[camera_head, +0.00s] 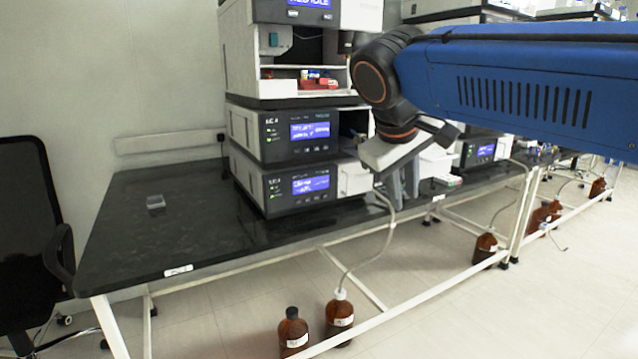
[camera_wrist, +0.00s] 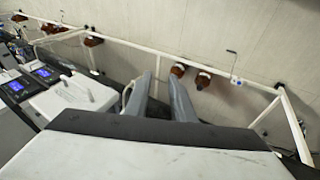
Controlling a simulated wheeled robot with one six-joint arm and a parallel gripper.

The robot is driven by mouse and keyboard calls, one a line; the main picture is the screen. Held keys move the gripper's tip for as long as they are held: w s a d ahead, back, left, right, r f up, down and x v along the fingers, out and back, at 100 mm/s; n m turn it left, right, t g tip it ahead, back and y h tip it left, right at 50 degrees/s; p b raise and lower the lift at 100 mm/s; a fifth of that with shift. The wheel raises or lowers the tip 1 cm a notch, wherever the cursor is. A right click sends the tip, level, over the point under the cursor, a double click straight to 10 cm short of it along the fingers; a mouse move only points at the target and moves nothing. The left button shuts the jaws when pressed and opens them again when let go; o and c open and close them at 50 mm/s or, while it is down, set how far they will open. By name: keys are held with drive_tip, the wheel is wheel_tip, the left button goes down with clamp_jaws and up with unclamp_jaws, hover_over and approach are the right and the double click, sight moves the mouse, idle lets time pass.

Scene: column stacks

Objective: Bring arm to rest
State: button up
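My arm reaches in from the right in the head view, with its wrist bent down over the black bench (camera_head: 135,235). My gripper (camera_head: 403,183) hangs in front of the right side of the instrument stack (camera_head: 300,135), partly hidden by its pale housing. In the wrist view my gripper (camera_wrist: 160,84) shows two grey fingers with a gap between them. Nothing is seen held in it. The lower middle of the wrist view is filled by the pale housing.
A small grey block (camera_head: 155,202) lies on the bench's left part, which is otherwise clear. Brown bottles (camera_head: 292,333) stand on the floor by the bench frame, one with a tube (camera_head: 352,268). A black chair (camera_head: 30,225) stands at left. More instruments (camera_head: 480,152) sit farther right.

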drive_tip(key=s+d+f+m+y, duration=0.1)
drive_tip(key=s+d+f+m, duration=0.1)
drive_tip(key=s+d+f, duration=0.2)
drive_tip(key=s+d+f+m+y, duration=0.1)
drive_tip(key=s+d+f, duration=0.3)
drive_tip(key=s+f, duration=0.4)
drive_tip(key=s+d+f+m+y, duration=0.1)
drive_tip(key=s+d+f, duration=0.4)
drive_tip(key=f, duration=0.8)
drive_tip(key=shift+s+f+m, duration=0.15)
drive_tip(key=shift+s+m, duration=0.75)
drive_tip(key=shift+s, duration=0.2)
